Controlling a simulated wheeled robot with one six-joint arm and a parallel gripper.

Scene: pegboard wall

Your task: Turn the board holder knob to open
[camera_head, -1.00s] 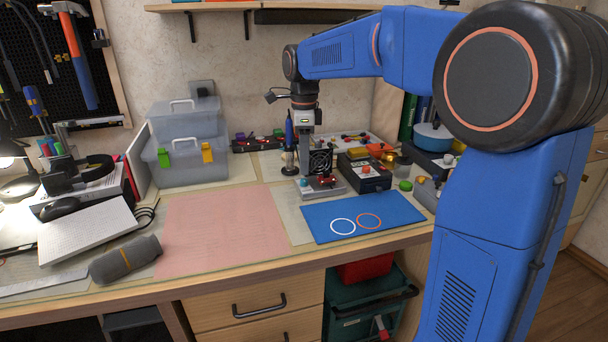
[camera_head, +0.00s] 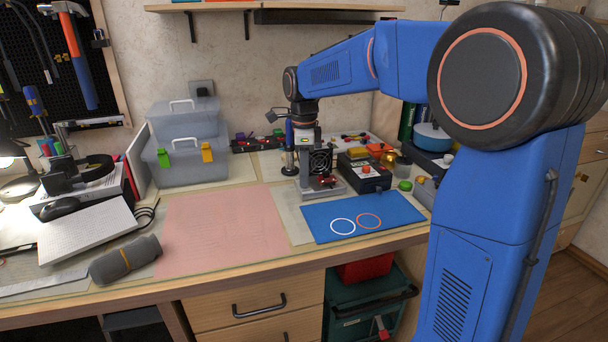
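A small grey metal holder (camera_head: 334,190) lies on the desk just left of the black box with the orange knob. A small red part (camera_head: 326,181) shows on it. It looks like a knob, but it is too small to tell how it is turned. My gripper (camera_head: 306,184) points down at the left end of this holder, in front of a small black fan (camera_head: 321,162). The fingers are small, and their opening does not show clearly. I cannot tell whether they touch the holder.
A black box (camera_head: 365,177) with an orange knob stands close on the right. A soldering-iron-like tool (camera_head: 289,148) stands close on the left. A blue mat (camera_head: 345,232) lies in front. The pink mat (camera_head: 222,230) is bare. Grey storage boxes (camera_head: 188,158) stand at the back left.

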